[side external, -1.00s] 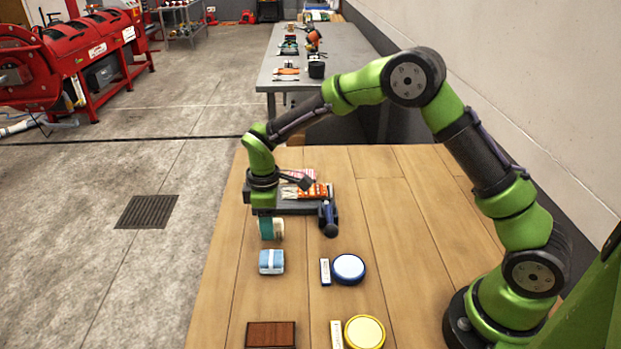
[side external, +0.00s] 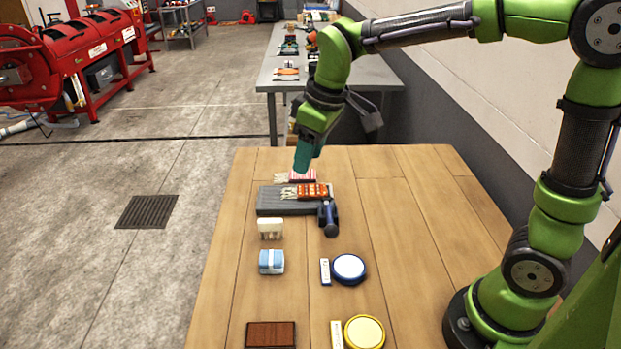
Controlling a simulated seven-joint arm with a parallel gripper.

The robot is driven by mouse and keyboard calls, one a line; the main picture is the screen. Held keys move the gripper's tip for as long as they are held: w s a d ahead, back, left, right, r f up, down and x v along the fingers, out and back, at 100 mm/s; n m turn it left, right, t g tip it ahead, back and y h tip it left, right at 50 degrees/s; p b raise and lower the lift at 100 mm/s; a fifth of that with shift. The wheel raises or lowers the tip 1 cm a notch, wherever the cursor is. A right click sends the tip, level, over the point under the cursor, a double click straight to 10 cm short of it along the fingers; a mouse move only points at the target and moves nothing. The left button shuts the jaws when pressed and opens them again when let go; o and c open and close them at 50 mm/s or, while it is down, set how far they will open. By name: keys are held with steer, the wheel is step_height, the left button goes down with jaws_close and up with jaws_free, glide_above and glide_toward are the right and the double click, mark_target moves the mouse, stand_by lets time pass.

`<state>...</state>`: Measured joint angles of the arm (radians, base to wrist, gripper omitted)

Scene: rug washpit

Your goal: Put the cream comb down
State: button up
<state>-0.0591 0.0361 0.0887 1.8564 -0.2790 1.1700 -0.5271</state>
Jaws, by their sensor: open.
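The cream comb (side external: 270,228) rests on the wooden table, in front of the dark grey slab and behind the light-blue bundle (side external: 271,261). Its teeth point toward the front of the table; I cannot tell whether it stands or lies flat. My gripper (side external: 303,160) is open, raised above the back part of the table and clear of the comb. Its teal fingers overlap in this view, so the gap between them is hidden. Nothing shows in it.
The grey slab (side external: 275,208) bears an orange-red fringed rug piece (side external: 312,190); a pink-striped piece (side external: 302,176) lies behind. A dark blue-handled tool (side external: 329,218), blue-rimmed tin (side external: 348,268), yellow tin (side external: 364,331) and brown block (side external: 270,334) stand around.

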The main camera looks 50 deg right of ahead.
steer(key=s+d+r+m+t+y, duration=0.1)
steer(key=s+d+m+t, duration=0.2)
steer(key=s+m, duration=0.4)
steer(key=s+t, duration=0.1)
steer(key=s, duration=0.7)
steer(key=shift+r+m, duration=0.2)
steer(key=shift+m, duration=0.2)
